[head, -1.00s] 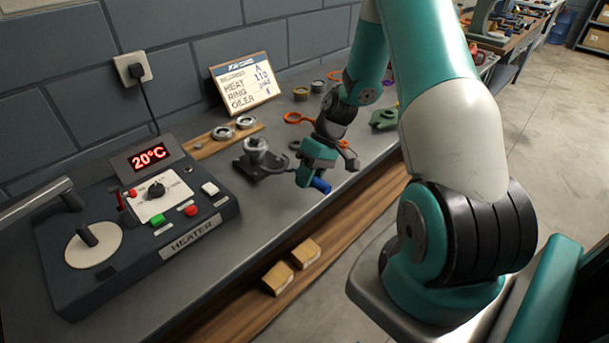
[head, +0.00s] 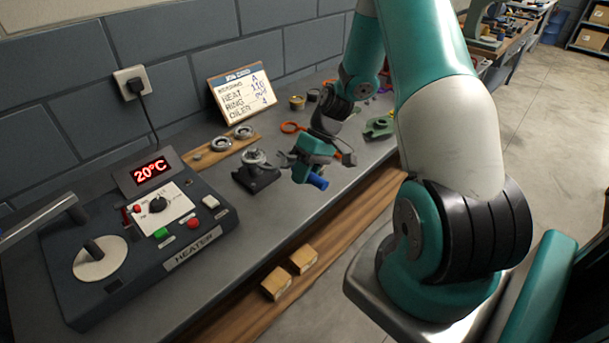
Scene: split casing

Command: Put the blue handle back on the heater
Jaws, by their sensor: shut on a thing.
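The heater (head: 185,256) is a dark box at the left of the bench. It has a red 20°C display (head: 151,170), green and red buttons, a dial, and a pale round plate (head: 101,262) with a dark peg. My gripper (head: 304,172) is over the bench's front part, right of the heater and well apart from it. The blue handle (head: 317,182) is a short cylinder at its jaws, held near the bench's front edge. The jaws are shut on it, though the fingertips are small and partly hidden.
A dark casing with a metal ring (head: 256,170) stands just left of my gripper. The bench between heater and casing is mostly clear.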

